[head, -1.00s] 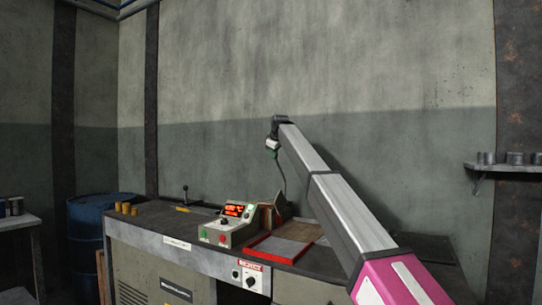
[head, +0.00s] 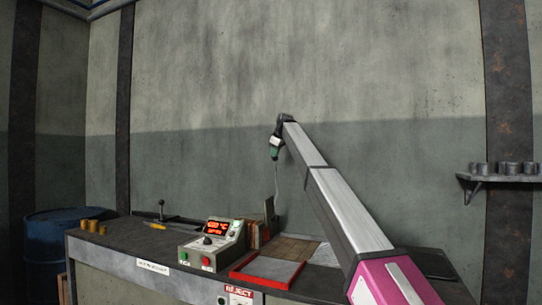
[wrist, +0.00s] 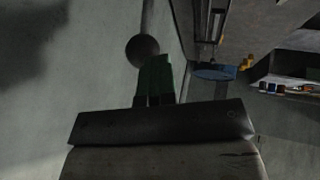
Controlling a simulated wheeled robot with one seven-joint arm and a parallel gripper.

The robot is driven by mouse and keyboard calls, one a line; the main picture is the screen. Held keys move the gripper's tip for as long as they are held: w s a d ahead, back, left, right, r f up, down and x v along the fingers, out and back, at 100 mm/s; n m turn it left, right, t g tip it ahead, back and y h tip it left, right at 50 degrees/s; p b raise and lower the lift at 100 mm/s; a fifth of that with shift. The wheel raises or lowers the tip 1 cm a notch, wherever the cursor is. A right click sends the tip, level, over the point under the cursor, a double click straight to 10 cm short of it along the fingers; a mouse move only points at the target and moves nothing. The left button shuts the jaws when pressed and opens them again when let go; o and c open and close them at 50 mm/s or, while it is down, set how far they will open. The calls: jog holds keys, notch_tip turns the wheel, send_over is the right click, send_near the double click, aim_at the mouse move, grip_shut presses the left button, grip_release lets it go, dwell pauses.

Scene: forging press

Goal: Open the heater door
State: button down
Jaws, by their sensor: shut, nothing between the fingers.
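I cannot make out a heater door in either view. A control box (head: 213,243) with a lit red display and green and red buttons stands on the dark bench (head: 125,237). My gripper (head: 275,153) hangs in front of the back wall, above the bench and clear of the control box. In the wrist view its green fingers (wrist: 154,78) are together with nothing between them. Past the fingertips there is a dark round knob (wrist: 142,49) on a grey bar; I cannot tell whether it touches them.
A red-edged tray (head: 266,270) lies right of the control box. A small lever (head: 161,211) and brass-coloured cylinders (head: 92,227) stand on the bench's left part. A blue drum (head: 55,238) is at left. A wall shelf (head: 500,179) holds several grey cylinders at right.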

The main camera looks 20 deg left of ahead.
jog(key=shift+w+d, duration=0.1)
jog(key=shift+w, duration=0.4)
jog(key=shift+s, duration=0.1)
jog(key=shift+s+r, duration=0.25)
jog(key=shift+s, duration=0.25)
jog(key=w+v, duration=0.1)
jog(key=v, duration=1)
jog(key=shift+w+r, duration=0.25)
jog(key=shift+r, duration=0.3)
